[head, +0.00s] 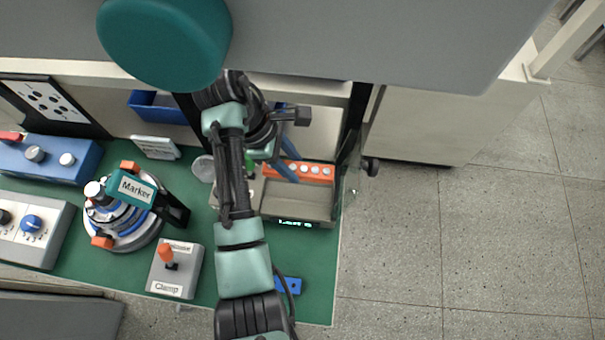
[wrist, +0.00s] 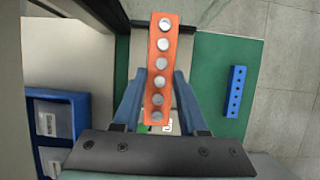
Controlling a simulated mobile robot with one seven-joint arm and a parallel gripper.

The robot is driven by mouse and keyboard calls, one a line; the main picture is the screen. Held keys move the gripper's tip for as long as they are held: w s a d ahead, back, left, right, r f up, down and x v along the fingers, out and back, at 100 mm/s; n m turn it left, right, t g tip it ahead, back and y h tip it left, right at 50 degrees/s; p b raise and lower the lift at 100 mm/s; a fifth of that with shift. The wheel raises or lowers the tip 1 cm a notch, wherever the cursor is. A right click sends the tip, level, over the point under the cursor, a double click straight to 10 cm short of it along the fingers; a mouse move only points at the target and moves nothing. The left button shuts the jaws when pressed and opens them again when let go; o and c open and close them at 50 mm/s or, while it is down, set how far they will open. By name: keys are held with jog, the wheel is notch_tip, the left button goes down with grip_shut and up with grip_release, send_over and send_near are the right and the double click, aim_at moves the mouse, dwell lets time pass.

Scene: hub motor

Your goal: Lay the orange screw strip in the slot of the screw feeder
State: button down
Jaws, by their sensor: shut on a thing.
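The orange screw strip (wrist: 160,62) carries a row of several pale screw heads. In the wrist view it stands lengthwise between the two blue fingers of my gripper (wrist: 158,82), which is shut on it. In the head view the strip (head: 312,171) shows at the back edge of the screw feeder (head: 296,206), a grey-beige box with a lit display on its front. One blue finger of my gripper (head: 287,160) shows just left of the strip. I cannot tell whether the strip touches the feeder. The slot cannot be made out clearly.
A blue strip with holes (wrist: 235,92) lies on the green mat (wrist: 210,65); my arm partly covers it in the head view (head: 290,285). The marker station (head: 130,205) and clamp box (head: 175,268) stand to the left. Blue bins (wrist: 50,120) are at the wrist view's left.

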notch_tip(320, 180, down, 5)
jog(key=shift+s+a+r+p, duration=0.1)
jog(key=shift+s+p, duration=0.05)
jog(key=shift+p, duration=0.15)
jog(key=shift+f, duration=1.75)
jog(key=shift+f, duration=0.6)
jog(key=shift+c, duration=2.2)
grip_release()
jog(key=v, duration=1.2)
jog(key=shift+d+r, duration=0.15)
jog(key=shift+d, duration=0.2)
jog(key=shift+a+r+p, duration=0.3)
jog(key=shift+r+p, duration=0.25)
jog(key=shift+p, duration=0.05)
